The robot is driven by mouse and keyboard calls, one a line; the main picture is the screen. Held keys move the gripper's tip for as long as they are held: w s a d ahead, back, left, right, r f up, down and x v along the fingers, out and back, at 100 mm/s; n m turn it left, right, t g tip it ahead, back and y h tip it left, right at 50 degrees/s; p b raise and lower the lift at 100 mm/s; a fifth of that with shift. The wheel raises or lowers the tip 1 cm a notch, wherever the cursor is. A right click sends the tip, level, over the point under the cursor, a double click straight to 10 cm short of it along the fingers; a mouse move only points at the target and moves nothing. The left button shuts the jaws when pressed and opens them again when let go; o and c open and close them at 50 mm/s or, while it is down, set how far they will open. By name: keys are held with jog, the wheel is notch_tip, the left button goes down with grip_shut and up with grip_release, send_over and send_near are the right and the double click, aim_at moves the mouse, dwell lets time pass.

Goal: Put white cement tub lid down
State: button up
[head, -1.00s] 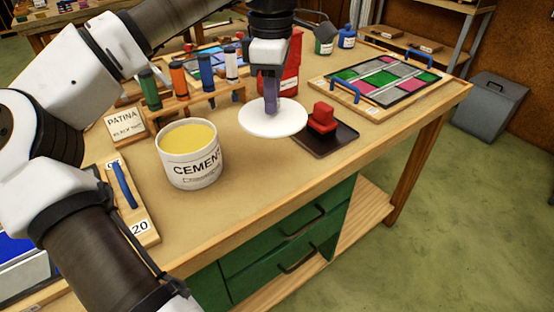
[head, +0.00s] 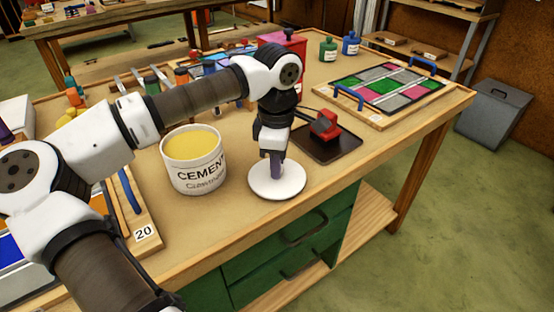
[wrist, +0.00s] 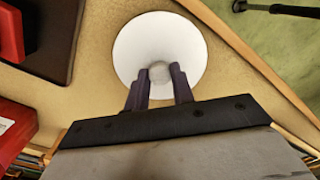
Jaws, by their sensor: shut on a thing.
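The white cement tub lid (head: 290,184) is a round disc, level and low over the front part of the bench top, right of the tub. I cannot tell whether it touches the wood. My gripper (head: 274,174) points down at it and is shut on its central knob. The wrist view shows the knob between the two fingertips (wrist: 160,82) and the lid (wrist: 180,42) spread out below them. The open cement tub (head: 196,174) stands upright on the bench, full of yellow material, with its label facing front.
A black tray (head: 336,148) with a red object (head: 324,124) lies behind and right of the lid. A leaded panel on a board (head: 390,88) is at the back right. The bench's front edge is close to the lid. Bare wood lies to the lid's right.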

jog(key=o, duration=0.5)
jog(key=shift+f, duration=0.15)
jog(key=o, duration=0.5)
notch_tip(320, 180, up, 12)
jog(key=shift+r, duration=0.25)
